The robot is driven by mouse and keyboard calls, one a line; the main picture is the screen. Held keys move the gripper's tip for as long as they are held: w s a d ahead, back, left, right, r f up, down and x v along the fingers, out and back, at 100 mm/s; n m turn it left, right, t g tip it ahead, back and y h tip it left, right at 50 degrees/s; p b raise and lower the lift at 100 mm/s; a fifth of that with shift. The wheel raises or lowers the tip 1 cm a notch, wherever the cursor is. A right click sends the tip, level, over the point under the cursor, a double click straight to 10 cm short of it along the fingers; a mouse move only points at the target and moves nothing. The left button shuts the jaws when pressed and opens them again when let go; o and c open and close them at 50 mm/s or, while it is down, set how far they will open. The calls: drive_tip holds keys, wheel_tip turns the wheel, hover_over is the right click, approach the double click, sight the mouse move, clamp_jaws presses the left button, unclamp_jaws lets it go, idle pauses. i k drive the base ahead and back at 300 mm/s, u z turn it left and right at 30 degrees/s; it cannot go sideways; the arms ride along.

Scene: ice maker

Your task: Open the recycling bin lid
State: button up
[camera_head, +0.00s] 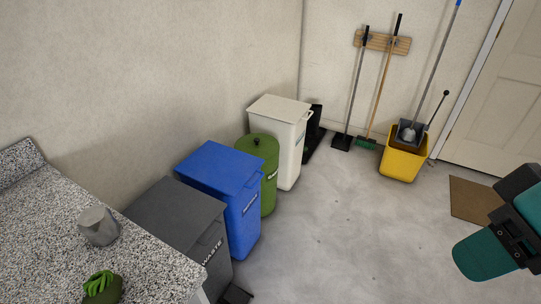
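The blue bin (243,222), which I take to be the recycling bin, stands on the floor along the left wall. Its blue lid (220,166) lies flat and closed on top. A small pale label is on its front, too small to read surely. The blue bin stands between a dark grey bin and a green bin. Part of my teal and black arm shows at the right edge, well apart from the bins.
The grey bin (178,214) is marked as waste. Beyond the blue bin stand the green bin (259,149) and a white bin (278,111). A speckled counter (45,245) fills the lower left. A yellow mop bucket (400,164) stands at the back. The middle floor is clear.

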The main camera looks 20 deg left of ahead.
sight(223, 169)
drive_tip(key=i, duration=1.3)
drive_tip(key=u, duration=0.9)
